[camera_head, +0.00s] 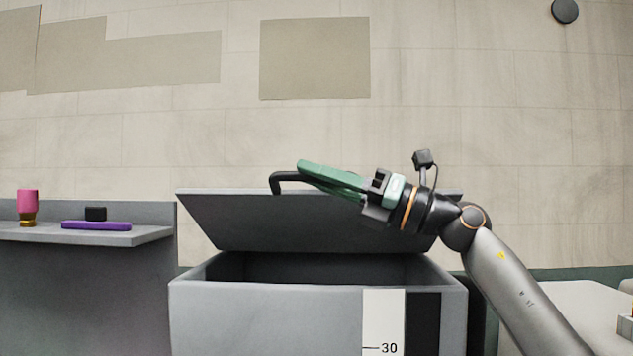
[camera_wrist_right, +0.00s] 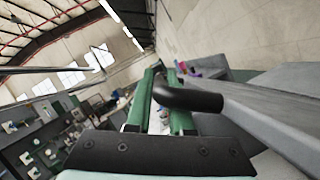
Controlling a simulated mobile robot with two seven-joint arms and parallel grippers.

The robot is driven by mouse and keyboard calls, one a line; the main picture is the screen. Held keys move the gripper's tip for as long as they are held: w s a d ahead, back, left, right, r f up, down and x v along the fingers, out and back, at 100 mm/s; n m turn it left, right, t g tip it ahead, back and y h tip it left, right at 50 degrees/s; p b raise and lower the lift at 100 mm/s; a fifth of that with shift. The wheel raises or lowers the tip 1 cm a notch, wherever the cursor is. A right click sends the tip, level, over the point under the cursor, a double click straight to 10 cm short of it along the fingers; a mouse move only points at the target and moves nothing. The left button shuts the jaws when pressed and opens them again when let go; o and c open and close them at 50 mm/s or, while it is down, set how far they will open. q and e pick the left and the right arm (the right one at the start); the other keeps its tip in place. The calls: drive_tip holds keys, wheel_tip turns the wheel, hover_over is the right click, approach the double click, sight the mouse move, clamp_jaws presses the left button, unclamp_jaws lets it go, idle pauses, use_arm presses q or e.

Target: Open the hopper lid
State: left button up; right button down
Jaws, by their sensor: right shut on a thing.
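The hopper (camera_head: 250,312) is a grey box in the middle of the head view, with a dark interior showing. Its grey lid (camera_head: 300,228) is tilted up, partly open, with a gap along the front. A black bar handle (camera_head: 278,180) is fixed near the lid's upper edge. My right gripper (camera_head: 318,172), with green fingers, is shut on this handle. In the right wrist view the black handle (camera_wrist_right: 190,98) passes between the green fingers. The fingers hide part of the handle in the head view. My left gripper is not in view.
A white scale strip marked 30 (camera_head: 383,315) is on the hopper front. A pale surface (camera_head: 570,305) stands at right.

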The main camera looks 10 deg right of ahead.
drive_tip(key=shift+r, duration=0.1)
drive_tip(key=c, duration=0.8)
unclamp_jaws()
drive_tip(key=shift+d+f, duration=0.2)
drive_tip(key=shift+d, duration=0.05)
drive_tip(key=b+v, duration=0.4)
drive_tip(key=v, duration=0.8)
drive_tip(key=shift+s+a+r, duration=0.1)
drive_tip(key=shift+r, duration=0.05)
